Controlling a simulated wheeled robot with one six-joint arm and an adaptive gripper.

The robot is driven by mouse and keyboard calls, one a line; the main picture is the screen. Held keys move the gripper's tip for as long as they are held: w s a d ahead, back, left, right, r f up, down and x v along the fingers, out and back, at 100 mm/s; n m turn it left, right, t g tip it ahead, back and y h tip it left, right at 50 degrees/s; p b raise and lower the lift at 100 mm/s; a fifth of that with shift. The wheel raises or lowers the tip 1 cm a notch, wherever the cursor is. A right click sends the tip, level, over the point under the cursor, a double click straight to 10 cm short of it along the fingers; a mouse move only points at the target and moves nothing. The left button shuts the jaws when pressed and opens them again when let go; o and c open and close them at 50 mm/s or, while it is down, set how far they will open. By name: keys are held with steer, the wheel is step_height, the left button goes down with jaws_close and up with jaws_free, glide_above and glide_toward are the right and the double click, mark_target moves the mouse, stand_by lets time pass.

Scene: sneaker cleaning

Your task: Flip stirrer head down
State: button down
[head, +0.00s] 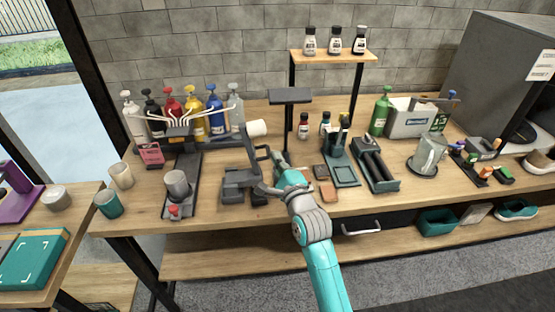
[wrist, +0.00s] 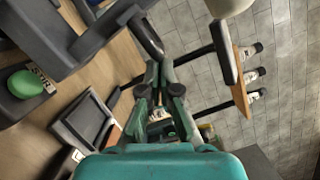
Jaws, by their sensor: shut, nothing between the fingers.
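The stirrer (head: 240,180) stands on the bench left of my arm, a dark grey base with an upright and a dark arm above. A pale cylinder (head: 257,128) sits at the upper end of its head; it also shows at the top of the wrist view (wrist: 228,6). The head appears raised off the base. My gripper (head: 277,160) is just right of the stirrer, shut and empty; its fingers (wrist: 157,76) come together in the wrist view near a dark rod-like part (wrist: 146,36). I cannot tell whether they touch it.
A grey cup (head: 177,184) stands on a dark stand to the left, before several pump bottles (head: 190,118). A raised shelf (head: 330,57) with bottles is behind. Dark trays (head: 372,165) and a metal jug (head: 428,153) are to the right.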

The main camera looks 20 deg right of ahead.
steer(key=w+a+r+n+g, duration=0.2)
steer(key=a+r+n, duration=0.5)
steer(key=a, duration=0.2)
steer(key=w+a+f+n+g+h, duration=0.1)
steer(key=w+a+n+g, duration=0.1)
steer(key=a+n, duration=0.5)
steer(key=w+a, duration=0.1)
steer(key=a, duration=0.4)
steer(key=shift+w+f+n, duration=0.25)
steer(key=shift+f+n, duration=0.15)
steer(key=shift+f, duration=0.15)
